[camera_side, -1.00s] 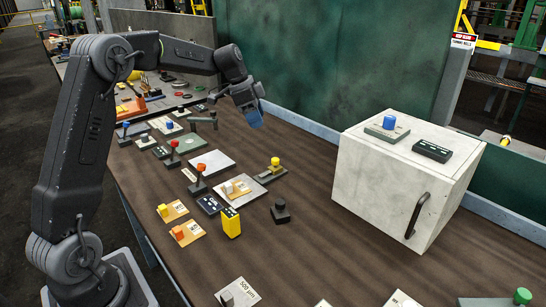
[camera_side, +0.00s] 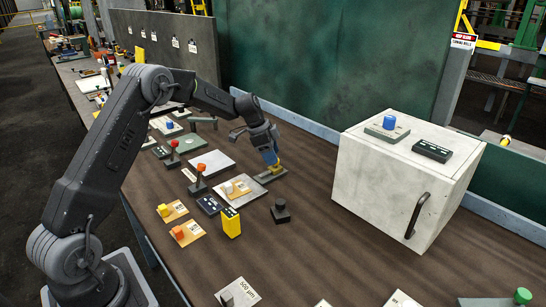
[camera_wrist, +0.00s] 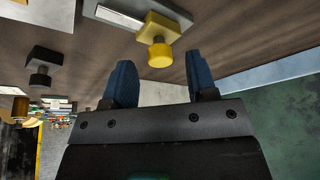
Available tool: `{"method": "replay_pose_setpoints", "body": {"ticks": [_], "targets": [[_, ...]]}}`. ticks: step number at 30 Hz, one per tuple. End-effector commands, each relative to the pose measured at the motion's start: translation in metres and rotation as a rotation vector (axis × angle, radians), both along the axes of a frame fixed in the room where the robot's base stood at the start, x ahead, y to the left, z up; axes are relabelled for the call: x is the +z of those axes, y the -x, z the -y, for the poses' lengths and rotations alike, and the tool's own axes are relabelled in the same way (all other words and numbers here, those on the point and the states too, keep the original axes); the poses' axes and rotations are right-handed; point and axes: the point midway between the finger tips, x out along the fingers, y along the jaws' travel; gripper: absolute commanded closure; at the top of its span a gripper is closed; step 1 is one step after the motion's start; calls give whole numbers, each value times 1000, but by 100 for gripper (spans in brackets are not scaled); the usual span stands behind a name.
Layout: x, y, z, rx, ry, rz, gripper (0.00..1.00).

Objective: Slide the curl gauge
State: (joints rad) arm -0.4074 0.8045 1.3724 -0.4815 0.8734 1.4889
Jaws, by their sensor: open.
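A yellow slider with a round knob, which looks like the curl gauge, sits on a flat grey base on the brown bench; it shows in the side view (camera_side: 277,169) and in the wrist view (camera_wrist: 160,45). My gripper (camera_side: 270,157) is at the yellow slider in the side view, partly hiding it. In the wrist view, the two blue fingers of my gripper (camera_wrist: 161,80) are apart, with the knob just beyond their tips, between them in the picture. Nothing is held. Whether a finger touches the knob cannot be told.
A grey plate with a yellow block (camera_side: 238,188) lies left of the slider. A black knob block (camera_side: 281,212), a yellow box (camera_side: 231,224) and a red-knobbed post (camera_side: 201,172) stand near. A large white cabinet (camera_side: 385,190) stands right. Bench between is clear.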

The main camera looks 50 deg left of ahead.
Motion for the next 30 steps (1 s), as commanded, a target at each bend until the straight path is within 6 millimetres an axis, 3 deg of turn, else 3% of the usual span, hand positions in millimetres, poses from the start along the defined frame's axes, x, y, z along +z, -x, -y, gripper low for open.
{"method": "replay_pose_setpoints", "body": {"ticks": [4,14,30], "targets": [[-10,-3,3,0,1,-1,48],[-12,-4,4,0,-1,1,49],[-12,-4,3,0,-1,1,100]]}}
